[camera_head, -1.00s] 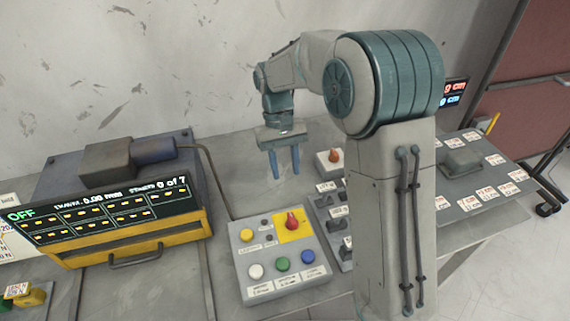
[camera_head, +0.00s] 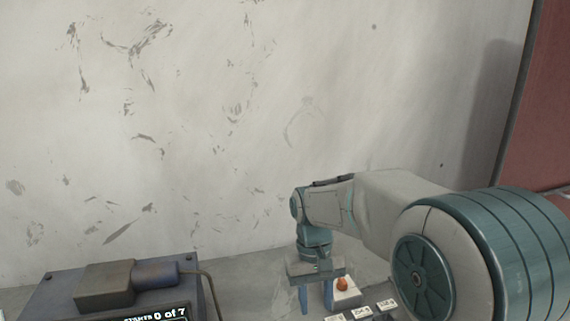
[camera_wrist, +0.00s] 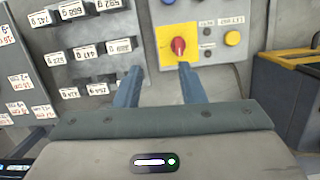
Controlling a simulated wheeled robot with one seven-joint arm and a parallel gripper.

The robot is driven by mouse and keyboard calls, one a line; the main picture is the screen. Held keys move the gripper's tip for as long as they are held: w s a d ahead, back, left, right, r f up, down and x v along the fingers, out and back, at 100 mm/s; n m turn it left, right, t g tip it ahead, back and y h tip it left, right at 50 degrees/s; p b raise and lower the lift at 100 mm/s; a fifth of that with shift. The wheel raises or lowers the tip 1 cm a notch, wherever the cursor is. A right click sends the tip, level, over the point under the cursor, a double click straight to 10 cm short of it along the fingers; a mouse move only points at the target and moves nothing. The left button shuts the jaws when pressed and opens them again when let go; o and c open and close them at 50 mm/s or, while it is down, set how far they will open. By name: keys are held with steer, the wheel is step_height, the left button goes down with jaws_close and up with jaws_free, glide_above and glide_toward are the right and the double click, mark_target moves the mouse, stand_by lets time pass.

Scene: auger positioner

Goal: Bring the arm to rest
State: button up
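My gripper (camera_head: 316,297) hangs from my bent arm at the lower middle of the head view, fingers pointing down. It also shows in the wrist view (camera_wrist: 160,69), its two blue-grey fingers wide apart with nothing between them. In the wrist view, the fingers are in front of the control panel (camera_wrist: 207,50), which has a red knob (camera_wrist: 179,46) on a yellow square. The right fingertip appears just below the knob; I cannot tell the gap in depth. The panel is outside the head view.
A dark box with a motor-like block (camera_head: 105,284) and a display stands at the lower left. A bare wall (camera_head: 230,120) fills the background.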

steer(key=s+d+m+t, duration=0.1)
steer(key=s+d+t, duration=0.1)
steer(key=s+d, duration=0.2)
steer(key=s+d+r+m+t, duration=0.1)
steer(key=s+d+t, duration=0.2)
steer(key=s, duration=0.7)
steer(key=shift+d+r+y, duration=0.15)
steer(key=shift+d+y, duration=0.15)
steer(key=shift+d, duration=0.45)
steer(key=shift+a, duration=0.15)
